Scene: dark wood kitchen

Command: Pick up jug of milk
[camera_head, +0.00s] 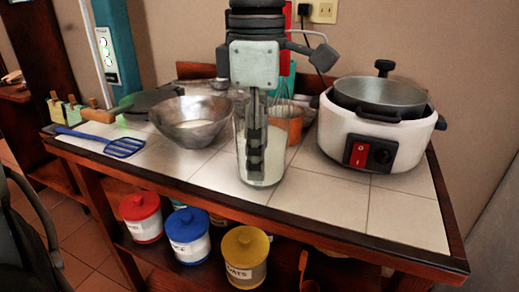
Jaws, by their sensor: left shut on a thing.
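The jug of milk (278,162) is a clear glass vessel with white milk in it, near the middle of the tiled counter in the head view. My left gripper (256,158) reaches down over it, shut on the jug, with dark fingers covering part of its front. The jug looks upright. I cannot tell whether its base touches the tiles. My right gripper is not in view.
A metal bowl (190,134) stands left of the jug, a copper pot (293,122) with a whisk behind it. A white cooker (340,138) stands at the right. A blue spatula (122,147) lies at the left. The front right tiles are clear. Lidded canisters (188,238) stand below.

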